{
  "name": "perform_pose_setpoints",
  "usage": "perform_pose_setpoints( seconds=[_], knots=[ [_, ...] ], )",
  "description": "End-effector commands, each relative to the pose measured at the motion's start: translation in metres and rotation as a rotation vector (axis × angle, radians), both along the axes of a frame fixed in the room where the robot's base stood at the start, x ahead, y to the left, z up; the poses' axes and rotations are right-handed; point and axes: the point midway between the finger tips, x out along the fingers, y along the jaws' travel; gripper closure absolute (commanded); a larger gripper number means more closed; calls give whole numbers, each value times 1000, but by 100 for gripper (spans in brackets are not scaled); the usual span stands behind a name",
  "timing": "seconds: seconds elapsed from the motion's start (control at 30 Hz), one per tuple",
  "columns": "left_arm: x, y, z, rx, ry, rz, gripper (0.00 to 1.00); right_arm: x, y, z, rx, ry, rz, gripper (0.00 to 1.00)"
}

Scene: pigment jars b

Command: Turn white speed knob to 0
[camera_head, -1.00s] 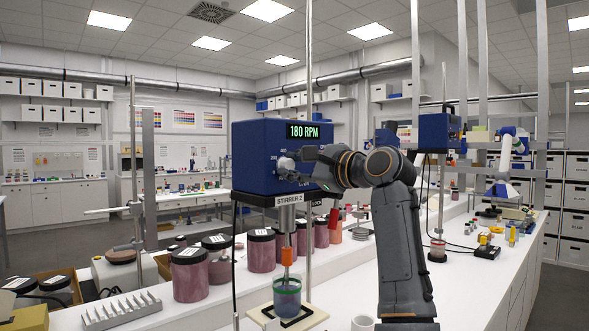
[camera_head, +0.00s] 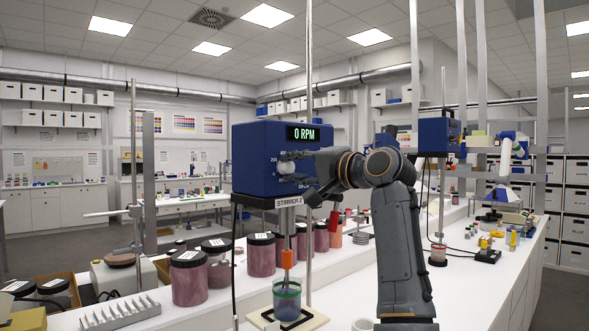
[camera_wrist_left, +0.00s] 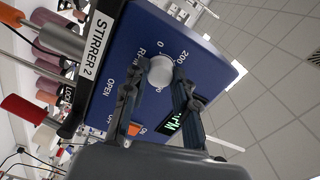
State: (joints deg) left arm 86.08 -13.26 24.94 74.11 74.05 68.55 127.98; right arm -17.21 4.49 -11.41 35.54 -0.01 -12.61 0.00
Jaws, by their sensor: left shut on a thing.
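The blue stirrer box (camera_head: 258,160), labelled STIRRER 2, stands over the bench. Its display (camera_head: 303,134) reads 0 RPM. The white speed knob (camera_head: 287,168) is on its front face, and in the wrist view the knob (camera_wrist_left: 160,70) sits between my fingertips, with 0 and 200 marks printed near it. My left gripper (camera_head: 291,168) is shut on the knob, its fingers on either side. The wrist view also shows OPEN and OFF lettering and an orange switch (camera_wrist_left: 136,129) beside the fingers. The knob's pointer cannot be made out. My right gripper is not in view.
Jars of dark pink pigment (camera_head: 189,280) stand to the left. A metal rod (camera_head: 309,215) rises close to the gripper. A red handle (camera_wrist_left: 22,111) shows in the wrist view.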

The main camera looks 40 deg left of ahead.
Motion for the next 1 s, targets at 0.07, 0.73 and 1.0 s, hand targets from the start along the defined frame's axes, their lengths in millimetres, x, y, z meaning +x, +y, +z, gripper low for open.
perform_pose_setpoints(
  seconds=[0.07, 0.73, 1.0],
  knots=[
    [0, 0, 1, -1, -36, -1, 100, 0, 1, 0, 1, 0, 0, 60],
    [0, 0, 2, -6, -113, -2, 100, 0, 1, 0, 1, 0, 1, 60],
    [0, 0, 2, -7, -112, -1, 50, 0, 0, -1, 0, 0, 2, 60]
  ],
)
